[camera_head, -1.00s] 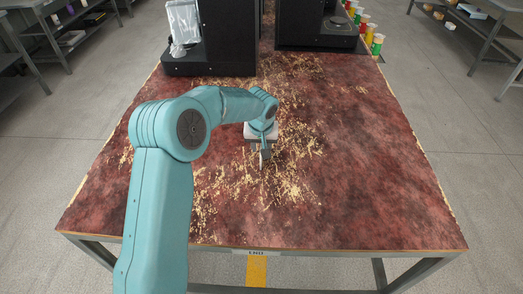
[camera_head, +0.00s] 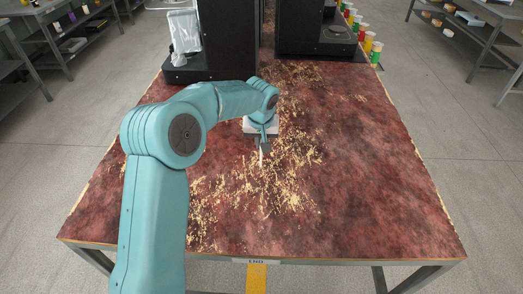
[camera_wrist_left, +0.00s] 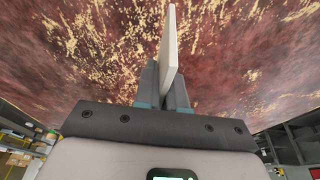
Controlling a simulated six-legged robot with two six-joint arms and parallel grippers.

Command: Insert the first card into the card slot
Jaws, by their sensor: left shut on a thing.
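My left gripper (camera_head: 263,148) is over the middle of the red, gold-flecked table and is shut on a thin white card (camera_head: 262,157). In the left wrist view the gripper (camera_wrist_left: 163,85) has its two dark fingers on either side of the card (camera_wrist_left: 169,45). The card stands out past the fingertips, edge-on and slightly tilted. I cannot pick out a card slot in either view. My right gripper is not in view.
The table (camera_head: 350,200) is mostly bare in front and to the right. Black machines (camera_head: 222,40) and (camera_head: 315,28) stand at its far end. Several coloured cups (camera_head: 368,42) line the far right edge. Grey shelves (camera_head: 480,40) stand beyond the floor aisles.

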